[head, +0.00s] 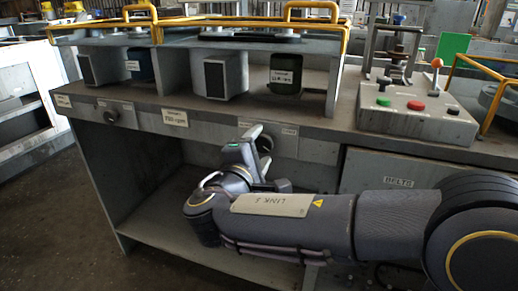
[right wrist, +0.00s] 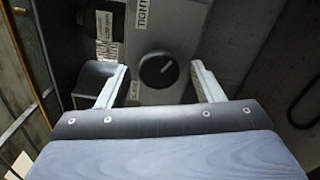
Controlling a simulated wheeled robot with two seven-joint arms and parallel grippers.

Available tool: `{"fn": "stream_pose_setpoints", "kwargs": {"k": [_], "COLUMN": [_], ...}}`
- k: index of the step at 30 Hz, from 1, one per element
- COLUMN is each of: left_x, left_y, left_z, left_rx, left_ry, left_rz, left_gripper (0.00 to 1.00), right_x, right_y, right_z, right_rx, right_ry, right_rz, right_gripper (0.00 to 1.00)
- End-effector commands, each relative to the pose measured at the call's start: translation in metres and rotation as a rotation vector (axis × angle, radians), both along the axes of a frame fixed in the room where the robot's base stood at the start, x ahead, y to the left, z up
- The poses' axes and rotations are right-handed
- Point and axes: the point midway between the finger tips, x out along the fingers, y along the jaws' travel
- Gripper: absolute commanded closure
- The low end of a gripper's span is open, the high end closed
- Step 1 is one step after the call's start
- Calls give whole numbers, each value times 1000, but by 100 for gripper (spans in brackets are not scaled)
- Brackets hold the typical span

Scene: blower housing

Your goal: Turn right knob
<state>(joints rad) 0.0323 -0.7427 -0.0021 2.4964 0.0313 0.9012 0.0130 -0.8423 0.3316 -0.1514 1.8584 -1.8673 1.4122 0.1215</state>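The right knob (right wrist: 157,69) is round and black with a white pointer line, set on a grey plate with labels reading "TIGHT" and another partly hidden word. In the head view the right knob (head: 264,143) shows on the bench's front edge, partly behind my gripper. My right gripper (head: 262,158) is in front of it; in the right wrist view its two fingers (right wrist: 160,82) are spread apart on either side of the knob, with gaps and no visible contact. A second, left knob (head: 112,115) sits farther left on the same edge. My left gripper is not in view.
A control box (head: 418,117) with green, red and black buttons and an orange-tipped lever stands on the bench at right. Yellow rails (head: 200,22) top the shelf above. A drawer labelled "BELTS" (head: 400,181) lies right of the knob. The space under the bench is open.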

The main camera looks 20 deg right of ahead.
Motion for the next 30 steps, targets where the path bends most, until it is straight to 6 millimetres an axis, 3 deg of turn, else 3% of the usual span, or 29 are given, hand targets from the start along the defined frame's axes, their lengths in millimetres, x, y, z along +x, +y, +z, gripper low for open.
{"fn": "stream_pose_setpoints", "kwargs": {"k": [8,21,30], "left_x": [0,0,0], "left_y": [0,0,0], "left_z": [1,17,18], "left_rx": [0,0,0], "left_ry": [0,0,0], "left_rz": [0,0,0], "left_gripper": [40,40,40], "right_x": [-2,-55,-65], "right_y": [2,38,44], "right_z": [1,2,0], "right_rx": [-1,-2,-1], "right_ry": [-1,0,-1], "right_rz": [0,3,0], "right_gripper": [40,40,40]}}
